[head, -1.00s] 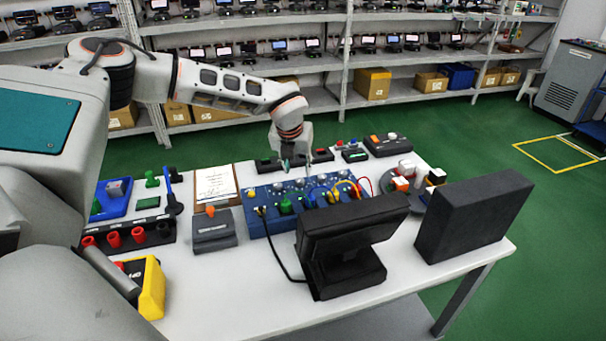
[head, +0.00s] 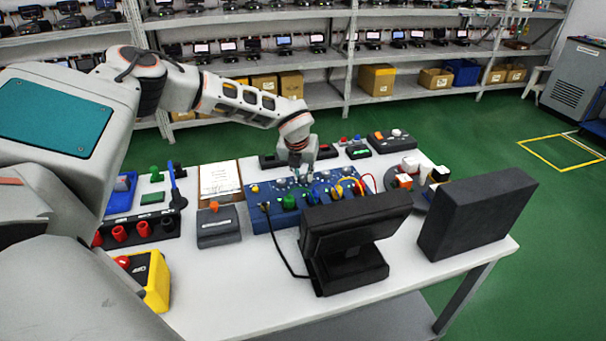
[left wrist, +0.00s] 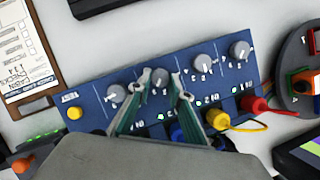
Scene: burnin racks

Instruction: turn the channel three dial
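The blue panel (head: 262,222) lies on the white table with a row of grey dials along its far side. In the left wrist view, the panel (left wrist: 95,92) shows dials at far left (left wrist: 117,93), second from left (left wrist: 160,77), third from left (left wrist: 202,65) and far right (left wrist: 240,50). Their channel numbers are too small to read surely. My left gripper (left wrist: 163,77) is open, its fingertips on either side of the second dial from the left; I cannot tell whether they touch it. The left gripper (head: 303,178) is above the panel in the head view. My right gripper is not in view.
A yellow button (left wrist: 74,112) sits at the panel's left end. Yellow (left wrist: 218,120) and red (left wrist: 252,104) plugs with cables line its near side. A dark monitor (head: 352,225) and black box (head: 478,215) stand in front and right. A clipboard (head: 220,180) lies to the left.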

